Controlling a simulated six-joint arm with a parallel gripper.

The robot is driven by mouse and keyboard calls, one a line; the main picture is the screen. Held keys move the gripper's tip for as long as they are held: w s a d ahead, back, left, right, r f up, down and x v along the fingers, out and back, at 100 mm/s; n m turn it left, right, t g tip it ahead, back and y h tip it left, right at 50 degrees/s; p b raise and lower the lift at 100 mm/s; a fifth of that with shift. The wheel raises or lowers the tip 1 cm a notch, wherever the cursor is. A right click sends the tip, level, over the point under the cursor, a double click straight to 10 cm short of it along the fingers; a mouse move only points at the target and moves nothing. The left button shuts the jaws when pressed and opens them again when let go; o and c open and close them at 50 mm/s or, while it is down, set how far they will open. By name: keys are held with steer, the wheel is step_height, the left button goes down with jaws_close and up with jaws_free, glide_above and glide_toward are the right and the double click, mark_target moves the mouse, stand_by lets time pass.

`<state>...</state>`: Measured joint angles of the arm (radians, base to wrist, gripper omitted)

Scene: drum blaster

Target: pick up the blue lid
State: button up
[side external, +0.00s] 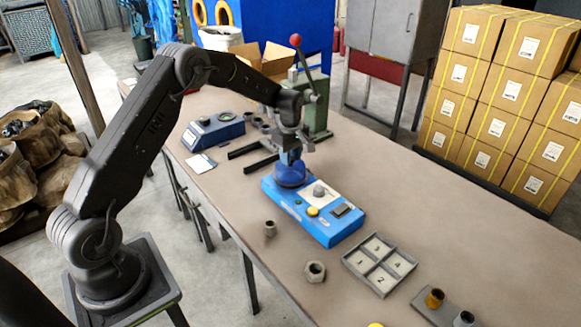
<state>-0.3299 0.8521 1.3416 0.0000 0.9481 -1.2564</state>
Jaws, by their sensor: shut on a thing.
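The blue lid (291,172) is a dark blue rounded piece at the left end of a blue box (330,233) with a white top panel. My gripper (290,153) is directly above it, pointing down, with its jaws shut on the lid. The gripper covers the lid's upper part. I cannot tell whether the lid is still touching the box or just clear of it. The box's top carries a grey knob (319,191), a yellow button (313,211) and a small dark display.
A grey tray (379,265) with numbered compartments lies right of the box. A hex nut (315,271) and a small grey cylinder (270,228) stand in front. A blue scale-like device (213,131) and a green press (313,107) stand behind.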

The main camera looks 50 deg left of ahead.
jaws_close()
steer(key=shift+r, duration=0.1)
steer(key=shift+r, duration=0.6)
step_height(320, 180, up, 3)
steer(key=shift+f, duration=0.1)
steer(key=s+a+r, duration=0.6)
steer(key=s+a, duration=0.2)
steer(key=w+d+f, duration=0.1)
steer(key=w+d, duration=0.1)
steer(key=w+d+f, duration=0.1)
steer(key=w+d, duration=0.2)
steer(key=w+d+f, duration=0.1)
steer(key=w+d, duration=0.1)
steer(key=w, duration=0.1)
steer(key=shift+d+f, duration=0.1)
steer(key=shift+d, duration=0.25)
steer(key=shift+w+d+f, duration=0.1)
steer(key=shift+f, duration=3.1)
